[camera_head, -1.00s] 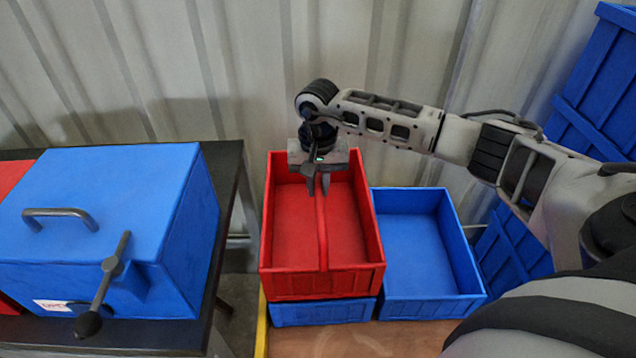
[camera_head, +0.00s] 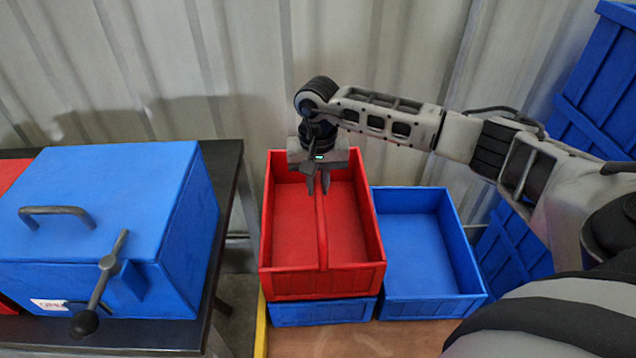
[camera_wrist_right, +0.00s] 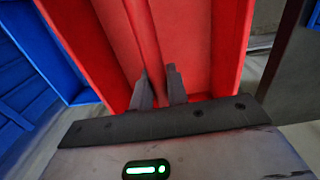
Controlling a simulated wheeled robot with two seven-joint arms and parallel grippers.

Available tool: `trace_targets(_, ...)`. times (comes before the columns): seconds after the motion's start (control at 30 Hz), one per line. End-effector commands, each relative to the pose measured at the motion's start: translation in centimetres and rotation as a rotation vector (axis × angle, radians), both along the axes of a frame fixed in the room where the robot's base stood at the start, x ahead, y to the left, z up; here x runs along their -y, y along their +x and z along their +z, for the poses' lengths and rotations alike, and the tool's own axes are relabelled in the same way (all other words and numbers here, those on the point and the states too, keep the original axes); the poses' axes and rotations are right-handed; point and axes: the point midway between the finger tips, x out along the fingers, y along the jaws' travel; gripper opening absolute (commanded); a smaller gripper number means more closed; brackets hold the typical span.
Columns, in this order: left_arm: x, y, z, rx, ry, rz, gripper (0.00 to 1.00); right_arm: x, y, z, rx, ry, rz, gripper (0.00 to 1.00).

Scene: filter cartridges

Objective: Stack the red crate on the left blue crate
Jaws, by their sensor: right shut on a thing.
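The red crate (camera_head: 345,281), with a central lengthwise divider bar, sits level over the left blue crate (camera_head: 320,313). Only a strip of that blue crate's front shows below it, and the crates look in contact. My right gripper (camera_head: 318,188) points down inside the red crate, near its back end, and is shut on the central bar. In the right wrist view its fingers (camera_wrist_right: 158,90) lie on either side of the bar of the red crate (camera_wrist_right: 205,50). My left gripper is not in view.
An empty blue crate (camera_head: 432,308) stands close on the right. A blue box (camera_head: 120,200) with handle and lever sits on a dark table (camera_head: 222,210) at left. Blue crates (camera_head: 600,90) stand at far right, and a corrugated wall (camera_head: 250,70) is behind.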

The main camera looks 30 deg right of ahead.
Motion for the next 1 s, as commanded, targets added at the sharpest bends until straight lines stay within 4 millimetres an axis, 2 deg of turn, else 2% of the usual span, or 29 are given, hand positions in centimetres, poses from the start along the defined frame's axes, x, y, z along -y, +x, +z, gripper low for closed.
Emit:
trace_targets(0.43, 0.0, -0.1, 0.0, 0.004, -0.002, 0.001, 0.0, 0.0, 0.1, 0.1, 0.003, 0.001, 0.0, 0.0)
trace_targets(1.0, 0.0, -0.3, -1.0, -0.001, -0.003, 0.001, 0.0, 0.0, 0.1, -1.2, 0.003, 0.001, 0.0, 0.0)
